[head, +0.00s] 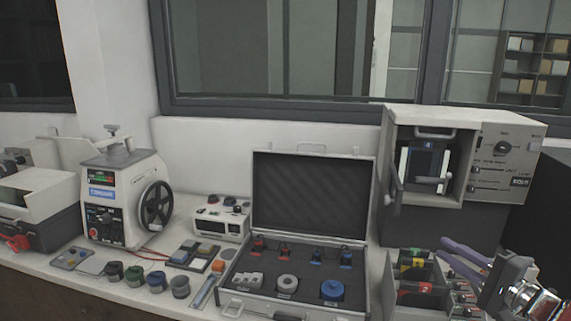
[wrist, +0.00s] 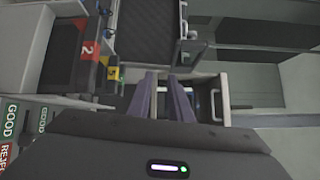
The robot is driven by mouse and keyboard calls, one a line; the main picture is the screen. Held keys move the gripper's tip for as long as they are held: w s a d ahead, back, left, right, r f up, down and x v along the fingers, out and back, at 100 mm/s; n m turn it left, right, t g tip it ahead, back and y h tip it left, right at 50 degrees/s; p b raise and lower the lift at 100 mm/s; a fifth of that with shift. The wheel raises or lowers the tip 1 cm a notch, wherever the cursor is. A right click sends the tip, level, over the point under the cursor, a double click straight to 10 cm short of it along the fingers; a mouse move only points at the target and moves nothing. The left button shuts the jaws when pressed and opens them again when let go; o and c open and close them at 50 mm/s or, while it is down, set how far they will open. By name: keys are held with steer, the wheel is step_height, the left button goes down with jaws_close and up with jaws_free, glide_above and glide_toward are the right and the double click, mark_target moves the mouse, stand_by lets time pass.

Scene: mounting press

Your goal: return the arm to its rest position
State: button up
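My gripper (head: 443,247) is at the lower right in the head view, beside the compartmented tray and below the press cabinet. Its two purple fingers point left. In the wrist view, the fingers of my gripper (wrist: 162,76) stand apart with a narrow gap between them. I see nothing held in that gap. The rest of my arm is mostly out of view past the right edge.
A compartmented tray (head: 404,291) with coloured number tags lies close to my gripper. The press cabinet (head: 510,142) stands behind it. An open tool case (head: 310,187) lies to the left. Several instruments stand farther left on the bench.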

steer(key=s+a+f+n+g+h, duration=0.1)
steer(key=s+a+f+n+g, duration=0.2)
steer(key=s+a+f+g, duration=0.45)
steer(key=s+a+f+n+g+h, duration=0.1)
steer(key=s+a+f+n+g, duration=0.3)
steer(key=s+a, duration=0.5)
steer(key=s+a+r+n+h, duration=0.5)
steer(key=s+a+r+n, duration=0.1)
steer(key=a+n, duration=0.1)
steer(key=shift+s+a+r+n+t, duration=0.3)
steer(key=shift+s+a+r+t, duration=0.1)
steer(key=shift+a, duration=0.15)
